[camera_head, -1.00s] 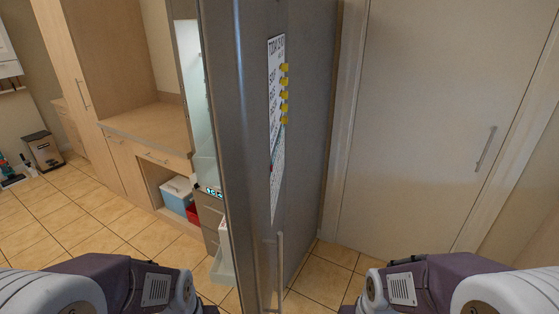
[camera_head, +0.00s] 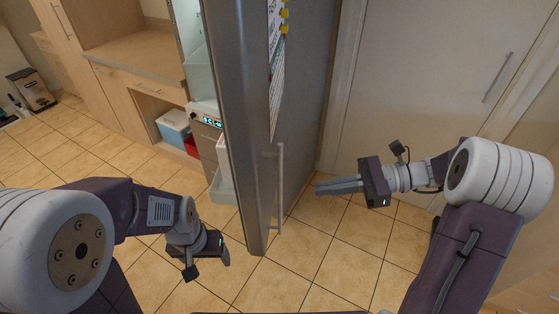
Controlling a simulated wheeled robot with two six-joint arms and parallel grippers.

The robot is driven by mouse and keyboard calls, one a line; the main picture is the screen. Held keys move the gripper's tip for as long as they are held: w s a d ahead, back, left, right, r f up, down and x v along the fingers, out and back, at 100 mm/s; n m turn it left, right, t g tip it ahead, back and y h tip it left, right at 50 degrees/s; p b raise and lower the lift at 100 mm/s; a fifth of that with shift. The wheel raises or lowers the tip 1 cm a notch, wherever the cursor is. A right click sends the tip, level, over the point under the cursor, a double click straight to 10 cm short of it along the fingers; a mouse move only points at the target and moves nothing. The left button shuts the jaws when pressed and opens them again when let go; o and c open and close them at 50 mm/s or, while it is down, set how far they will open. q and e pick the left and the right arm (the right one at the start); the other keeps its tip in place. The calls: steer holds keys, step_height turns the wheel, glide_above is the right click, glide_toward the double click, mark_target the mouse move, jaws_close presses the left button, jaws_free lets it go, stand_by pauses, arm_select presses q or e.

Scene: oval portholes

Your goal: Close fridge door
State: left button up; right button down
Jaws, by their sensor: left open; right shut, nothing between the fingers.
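The grey fridge door (camera_head: 238,130) stands open in the middle of the head view, its near edge facing me. Its vertical bar handle (camera_head: 280,190) is on the right-hand face, low down. The lit fridge interior (camera_head: 196,50) shows to the left of the door edge, with a small display below it. My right gripper (camera_head: 322,187) is shut and empty, pointing left, to the right of the handle and apart from it. My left gripper (camera_head: 222,256) is open and low at the left of the door's bottom edge; its fingers are partly hidden.
A wooden counter (camera_head: 125,65) with an open space holding a blue and white box (camera_head: 173,126) stands at the left. A closed pale door (camera_head: 420,80) is at the right. Tiled floor (camera_head: 330,250) is clear in front of the fridge door.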

steer(key=w+d+r+m+t+y, duration=0.2)
steer(key=d+r+y, duration=0.1)
steer(key=r, duration=0.2)
glide_toward(265, 160)
steer(key=shift+n, duration=0.3)
steer(key=a, duration=0.3)
steer(key=w+a, duration=0.1)
steer(key=a, duration=0.2)
steer(key=shift+w+a, duration=0.2)
steer(key=shift+a, duration=0.15)
